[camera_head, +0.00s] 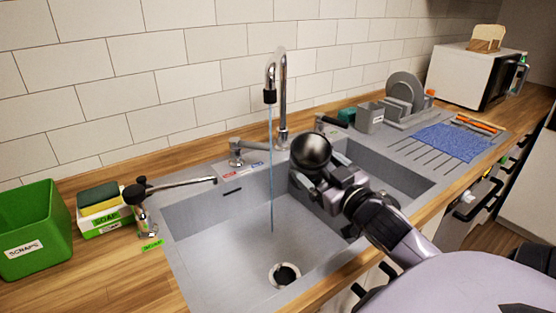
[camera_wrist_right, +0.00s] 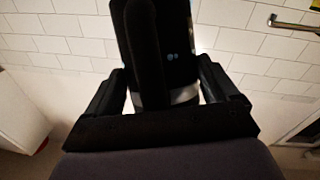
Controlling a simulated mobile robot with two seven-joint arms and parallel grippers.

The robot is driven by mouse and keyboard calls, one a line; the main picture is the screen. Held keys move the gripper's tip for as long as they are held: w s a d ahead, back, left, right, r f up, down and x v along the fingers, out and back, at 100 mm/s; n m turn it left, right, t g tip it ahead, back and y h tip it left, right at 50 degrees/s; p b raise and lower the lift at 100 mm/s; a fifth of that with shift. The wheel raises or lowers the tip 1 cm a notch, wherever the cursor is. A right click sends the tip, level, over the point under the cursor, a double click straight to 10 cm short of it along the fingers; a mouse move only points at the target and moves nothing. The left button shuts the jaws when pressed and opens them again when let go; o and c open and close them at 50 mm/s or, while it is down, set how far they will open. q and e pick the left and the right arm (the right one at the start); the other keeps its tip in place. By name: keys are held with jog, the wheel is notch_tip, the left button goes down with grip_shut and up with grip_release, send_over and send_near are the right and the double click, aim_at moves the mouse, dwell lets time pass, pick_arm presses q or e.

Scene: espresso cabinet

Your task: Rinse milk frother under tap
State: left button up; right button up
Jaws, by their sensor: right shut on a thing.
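My right gripper (camera_head: 334,184) is shut on the milk frother (camera_head: 311,149), a dark, shiny, rounded thing in the head view. It is held over the divider side of the sink (camera_head: 215,240), to the right of the water stream and apart from it in the picture. In the right wrist view the frother (camera_wrist_right: 152,42) is a black body with a handle-like strip, between the fingers of the gripper (camera_wrist_right: 165,95). The tap (camera_head: 282,95) is running: a thin blue stream (camera_head: 271,170) falls into the left basin. My left gripper is not in view.
A mixer lever (camera_head: 237,155) stands behind the basin. A green scraps bin (camera_head: 38,230), a soap box with sponge (camera_head: 100,208) and a soap dispenser (camera_head: 143,215) stand left. A dish rack (camera_head: 405,105), blue cloth (camera_head: 450,142) and white microwave (camera_head: 462,75) are right.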

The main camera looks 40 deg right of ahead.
jog(key=shift+r, duration=0.1)
jog(key=s+d+r, duration=0.1)
jog(key=s+r, duration=0.3)
jog(key=s, duration=0.1)
dwell(0.7)
dwell(0.7)
